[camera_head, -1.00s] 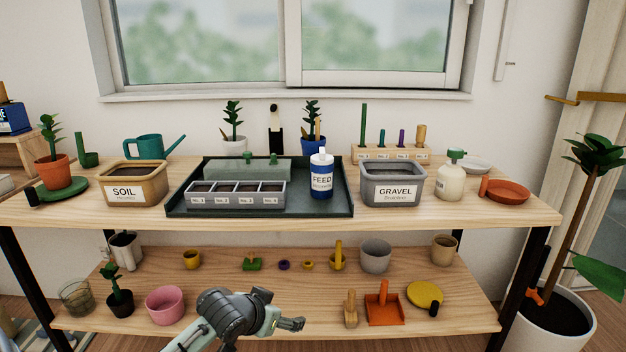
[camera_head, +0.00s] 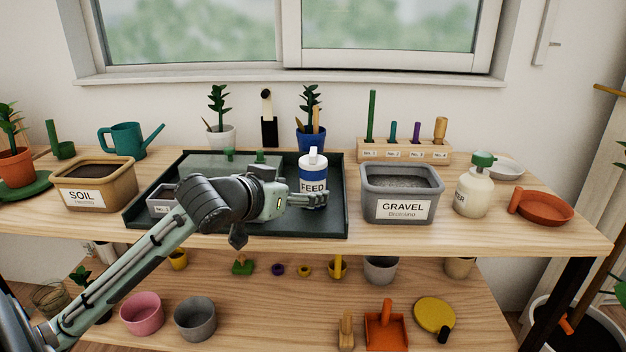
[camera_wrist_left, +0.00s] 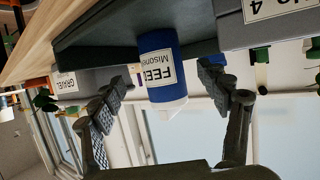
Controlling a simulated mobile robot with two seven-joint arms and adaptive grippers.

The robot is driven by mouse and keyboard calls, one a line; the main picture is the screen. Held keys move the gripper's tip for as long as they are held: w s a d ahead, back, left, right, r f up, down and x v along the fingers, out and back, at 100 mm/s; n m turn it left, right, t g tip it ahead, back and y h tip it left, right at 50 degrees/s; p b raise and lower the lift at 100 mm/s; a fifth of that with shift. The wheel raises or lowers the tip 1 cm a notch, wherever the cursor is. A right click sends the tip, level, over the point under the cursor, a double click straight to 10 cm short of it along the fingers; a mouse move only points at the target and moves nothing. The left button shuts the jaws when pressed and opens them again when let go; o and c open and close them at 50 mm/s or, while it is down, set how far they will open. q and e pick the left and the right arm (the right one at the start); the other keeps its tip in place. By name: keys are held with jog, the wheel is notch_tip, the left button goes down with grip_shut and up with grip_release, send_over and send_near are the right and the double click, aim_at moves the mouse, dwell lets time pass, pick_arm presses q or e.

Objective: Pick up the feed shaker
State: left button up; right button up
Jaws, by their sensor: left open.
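The feed shaker (camera_head: 313,172) is a blue and white bottle with a white cap and a FEED label. It stands upright in the dark green tray (camera_head: 335,222), toward its right side. My left gripper (camera_head: 308,200) is at the shaker's lower part in the head view. In the left wrist view the shaker (camera_wrist_left: 158,68) appears upside down between the two open, padded fingers (camera_wrist_left: 160,100). A gap shows on both sides, so the fingers are not closed on it. My left arm hides most of the numbered seed box (camera_head: 160,200). My right gripper is not in view.
The gravel bin (camera_head: 401,208) stands close to the right of the tray. The soil bin (camera_head: 92,197) is to the left. Behind the tray stand a blue-potted plant (camera_head: 310,138) and a numbered peg rack (camera_head: 402,154). A cream bottle (camera_head: 474,195) is further right.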

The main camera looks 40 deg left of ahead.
aim_at(314, 186)
pick_arm(q)
jog(key=x, duration=0.6)
jog(key=shift+w+a, duration=0.15)
jog(key=shift+w, duration=0.25)
grip_shut()
